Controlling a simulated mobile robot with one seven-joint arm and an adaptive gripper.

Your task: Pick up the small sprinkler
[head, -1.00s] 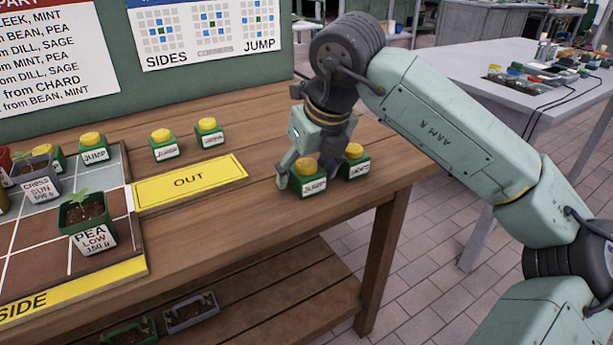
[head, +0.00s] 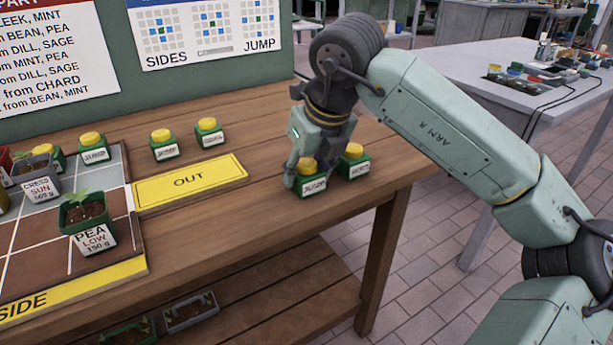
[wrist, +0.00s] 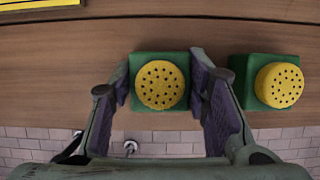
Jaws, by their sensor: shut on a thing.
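A small sprinkler, a green block with a round yellow perforated top, stands near the right end of the wooden bench (head: 311,187). In the wrist view, it (wrist: 159,85) sits between the two purple-padded fingers. My gripper (wrist: 160,88) is shut on its left and right sides; in the head view my gripper (head: 307,172) hides part of its back. It appears still on the bench. A second similar sprinkler (head: 354,164) stands close to its right, outside the fingers; it also shows in the wrist view (wrist: 270,85). The labels are too small to read surely.
A yellow OUT plate (head: 190,181) lies to the left. Several other sprinklers, including one behind the plate (head: 209,132), stand farther back. A pea pot (head: 87,222) sits on the tiled board. The bench's front edge (head: 300,222) is close to the held sprinkler.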

